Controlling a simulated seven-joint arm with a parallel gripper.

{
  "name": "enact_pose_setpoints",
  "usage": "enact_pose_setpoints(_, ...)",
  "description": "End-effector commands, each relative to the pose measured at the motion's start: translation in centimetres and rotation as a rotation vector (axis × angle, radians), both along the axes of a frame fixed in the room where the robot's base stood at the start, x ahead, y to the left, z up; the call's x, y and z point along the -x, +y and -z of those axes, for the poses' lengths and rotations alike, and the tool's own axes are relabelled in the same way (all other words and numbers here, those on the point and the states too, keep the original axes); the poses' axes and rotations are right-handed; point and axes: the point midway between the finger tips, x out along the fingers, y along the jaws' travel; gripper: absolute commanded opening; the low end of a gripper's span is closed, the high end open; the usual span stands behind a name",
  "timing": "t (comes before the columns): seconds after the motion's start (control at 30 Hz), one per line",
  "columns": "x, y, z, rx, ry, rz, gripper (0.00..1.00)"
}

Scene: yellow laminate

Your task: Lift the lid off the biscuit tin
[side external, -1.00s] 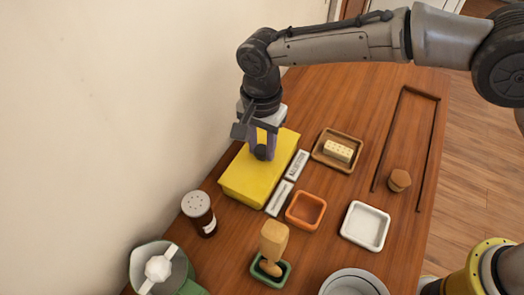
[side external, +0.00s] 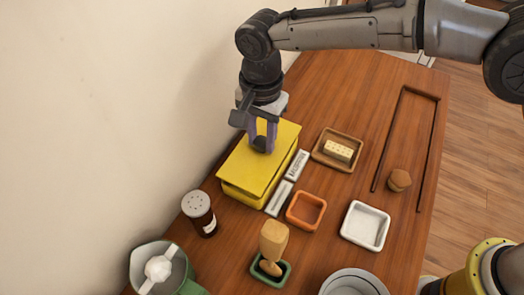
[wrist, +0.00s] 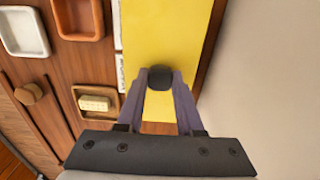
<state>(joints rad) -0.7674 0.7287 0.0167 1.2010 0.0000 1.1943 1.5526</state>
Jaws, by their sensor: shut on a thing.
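The biscuit tin (side external: 246,197) is yellow and rectangular and stands on the wooden surface near the wall. Its yellow lid (side external: 248,168) sits slightly above the tin body, with a dark line between the two; the lid looks about level. The lid also fills the middle of the wrist view (wrist: 165,30). My gripper (side external: 262,143) is over the lid, its purple fingers shut on the dark knob (wrist: 160,77) at the lid's top. The inside of the tin is hidden under the lid.
Two label plates (side external: 297,165) lie along the tin's right side. An orange dish (side external: 306,222), a white dish (side external: 365,240) and a wooden tray (side external: 322,158) with a pale block are further right. A shaker (side external: 199,224) stands in front of the tin, close to the wall.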

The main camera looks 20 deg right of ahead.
Motion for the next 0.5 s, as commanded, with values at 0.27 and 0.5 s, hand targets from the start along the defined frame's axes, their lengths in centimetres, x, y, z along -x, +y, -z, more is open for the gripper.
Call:
enact_pose_setpoints(0.27,0.0,0.0,-2.4,-0.003,-0.003,0.0,0.0)
enact_pose_setpoints(0.5,0.0,0.0,-4.1,-0.001,-0.001,0.0,0.0)
